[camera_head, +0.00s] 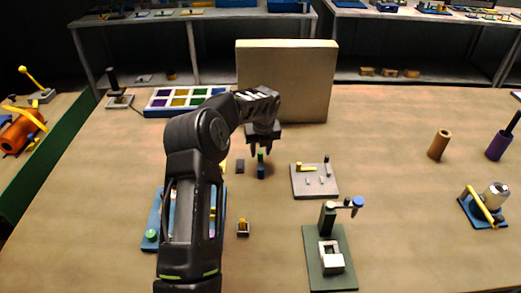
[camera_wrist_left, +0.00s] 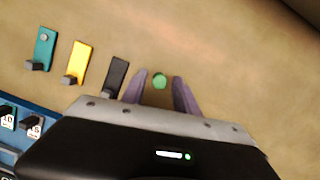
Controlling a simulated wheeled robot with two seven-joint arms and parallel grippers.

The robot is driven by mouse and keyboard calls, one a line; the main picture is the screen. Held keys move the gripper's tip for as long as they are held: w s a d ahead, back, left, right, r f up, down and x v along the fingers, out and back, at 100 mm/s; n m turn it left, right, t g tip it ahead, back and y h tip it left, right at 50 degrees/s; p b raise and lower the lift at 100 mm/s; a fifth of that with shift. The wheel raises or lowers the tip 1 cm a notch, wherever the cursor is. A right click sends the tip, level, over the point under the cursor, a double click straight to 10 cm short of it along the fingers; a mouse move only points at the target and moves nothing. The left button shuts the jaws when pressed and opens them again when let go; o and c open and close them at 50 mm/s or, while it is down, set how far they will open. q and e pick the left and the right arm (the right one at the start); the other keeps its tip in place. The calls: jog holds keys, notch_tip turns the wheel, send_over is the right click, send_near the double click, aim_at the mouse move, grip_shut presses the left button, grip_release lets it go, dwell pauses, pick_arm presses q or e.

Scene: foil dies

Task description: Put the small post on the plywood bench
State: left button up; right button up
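The small post (camera_head: 261,172) is upright, with a blue lower part and a green top. Its round green end (camera_wrist_left: 159,81) shows in the left wrist view. My left gripper (camera_head: 262,151) points down over the post. In the left wrist view its two purple fingertips (camera_wrist_left: 158,88) stand on either side of the green end, with a gap at each side. The gripper is open. The plywood bench (camera_head: 395,215) is the broad tan top under these things. My right gripper is not in view.
A pale box (camera_head: 320,85) stands behind the gripper. A grey plate with pegs (camera_head: 315,181) and a green press-like fixture (camera_head: 335,275) are to the right. Dark, yellow and teal tabs (camera_wrist_left: 116,77) lie left of the post. The bench's right middle is mostly clear.

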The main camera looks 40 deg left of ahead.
pick_arm(q)
jog(key=shift+o, duration=0.3)
jog(key=shift+r, duration=0.1)
jog(key=b+v, duration=0.1)
jog(key=v, duration=1.1)
jog(key=shift+b, duration=0.35)
